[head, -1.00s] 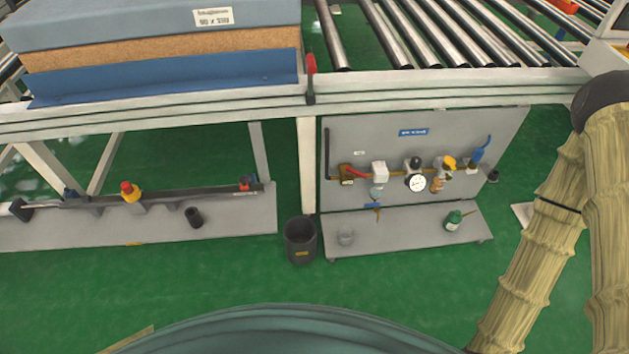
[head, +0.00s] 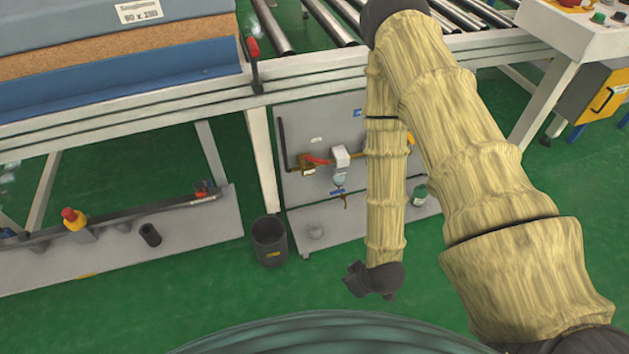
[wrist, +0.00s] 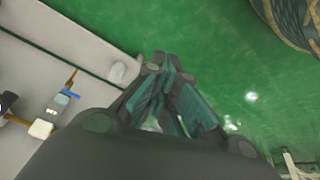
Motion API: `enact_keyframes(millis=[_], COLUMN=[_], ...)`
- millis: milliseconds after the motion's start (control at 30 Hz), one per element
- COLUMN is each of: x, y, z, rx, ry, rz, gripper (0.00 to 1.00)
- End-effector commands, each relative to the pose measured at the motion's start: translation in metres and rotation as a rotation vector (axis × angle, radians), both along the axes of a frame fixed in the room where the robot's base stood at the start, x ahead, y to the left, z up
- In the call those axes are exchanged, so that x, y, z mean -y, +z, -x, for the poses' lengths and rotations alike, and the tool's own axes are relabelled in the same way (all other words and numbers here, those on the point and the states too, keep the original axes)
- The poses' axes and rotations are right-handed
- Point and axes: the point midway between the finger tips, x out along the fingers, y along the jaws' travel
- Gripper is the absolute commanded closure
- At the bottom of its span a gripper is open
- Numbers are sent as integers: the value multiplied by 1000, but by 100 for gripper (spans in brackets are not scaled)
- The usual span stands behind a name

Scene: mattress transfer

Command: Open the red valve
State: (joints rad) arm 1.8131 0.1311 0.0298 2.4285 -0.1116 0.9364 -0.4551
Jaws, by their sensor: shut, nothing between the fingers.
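The red valve (head: 318,160) is a red lever on a brass body at the left of the grey pipe panel, under the conveyor in the head view. It lies roughly along the pipe. I cannot make it out in the wrist view. My gripper (head: 370,281) hangs below and to the right of the valve, apart from it, in front of the panel's lower shelf. In the wrist view my gripper (wrist: 163,66) has its teal-padded fingers together with nothing held. My arm hides the right part of the panel in the head view.
A white filter block (head: 340,157) and a blue-handled drain (head: 338,192) sit right of the valve. A dark bin (head: 269,240) stands on the green floor left of the panel's shelf (head: 302,243). The conveyor frame (head: 300,92) runs above; another red lever (head: 253,47) is on it.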

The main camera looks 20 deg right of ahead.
Motion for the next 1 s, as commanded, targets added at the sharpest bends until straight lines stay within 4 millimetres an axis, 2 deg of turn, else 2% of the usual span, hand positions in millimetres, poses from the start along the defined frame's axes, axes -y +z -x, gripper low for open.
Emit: enact_keyframes(millis=[33,133,333,500,800,1000], x=[-2,-6,-12,-12,-3,6], y=[-16,-22,-23,-16,12,34], z=[-18,-50,-112,-159,-220,-240], rx=[64,198,474,708,1069,1206], ry=[57,187,416,571,744,777], rz=[6,37,150,300,669,891], gripper=[100,100,100,100,100,100])
